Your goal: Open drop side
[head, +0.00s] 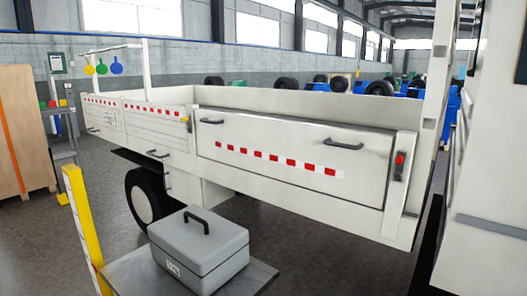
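The truck's white drop side (285,153) stands upright and closed along the flatbed's near face, with a red and white reflective strip across it. It has a black handle (212,122) near its left end and another black handle (343,144) near its right end. A latch with a red part (399,160) sits on the post at its right end. A small yellow part (184,119) shows at the left post. Neither of my grippers is in view.
A grey toolbox (198,248) rests on a low grey platform (122,268) in front of the truck. A yellow post (83,225) stands left of it. A wooden cabinet (22,130) is at far left. Dark floor is clear below the drop side.

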